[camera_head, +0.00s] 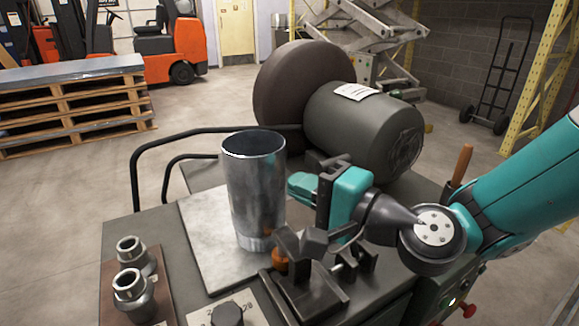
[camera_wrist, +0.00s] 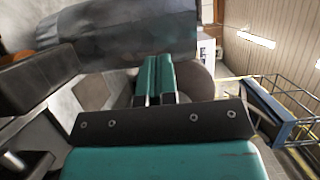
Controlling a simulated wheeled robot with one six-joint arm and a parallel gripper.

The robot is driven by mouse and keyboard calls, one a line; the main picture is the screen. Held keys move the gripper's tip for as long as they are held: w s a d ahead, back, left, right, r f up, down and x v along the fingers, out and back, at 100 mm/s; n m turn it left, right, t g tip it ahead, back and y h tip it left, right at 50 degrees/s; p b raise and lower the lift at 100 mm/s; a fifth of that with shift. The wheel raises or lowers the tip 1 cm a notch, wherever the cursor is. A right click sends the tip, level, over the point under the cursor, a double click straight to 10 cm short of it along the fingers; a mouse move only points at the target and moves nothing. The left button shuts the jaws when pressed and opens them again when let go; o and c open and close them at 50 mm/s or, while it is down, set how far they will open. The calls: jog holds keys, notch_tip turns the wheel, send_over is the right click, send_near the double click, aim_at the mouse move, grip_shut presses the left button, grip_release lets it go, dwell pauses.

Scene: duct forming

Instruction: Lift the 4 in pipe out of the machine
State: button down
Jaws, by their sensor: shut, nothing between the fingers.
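The pipe (camera_head: 257,195), a shiny grey metal cylinder with an open top, stands upright on the machine's pale plate (camera_head: 205,235). Its lower end is partly hidden by a dark clamp-like part. My gripper (camera_head: 297,186) has teal fingers and is beside the pipe's right side, at about mid-height. In the wrist view the two fingers (camera_wrist: 153,78) are together with nothing between them, and the pipe (camera_wrist: 120,38) lies across the top of the picture beyond them. I cannot tell whether the fingertips touch the pipe. The machine (camera_head: 125,235) is a dark bench.
A large dark motor (camera_head: 365,128) and a round drum (camera_head: 290,85) stand behind the pipe. A dark clamp-like block (camera_head: 305,285) stands in front of my gripper. Two metal fittings (camera_head: 133,292) sit at front left. A black rail (camera_head: 150,150) runs behind the left side.

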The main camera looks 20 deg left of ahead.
aim_at(277, 174)
jog(key=shift+p+x, duration=0.3)
jog(key=shift+x, duration=1.05)
jog(key=shift+d, duration=0.1)
jog(key=shift+w+a+r+p, duration=0.1)
jog(key=shift+w+a+p, duration=0.05)
jog(key=shift+a+p, duration=0.45)
jog(key=shift+a, duration=0.25)
jog(key=shift+w+d, duration=0.1)
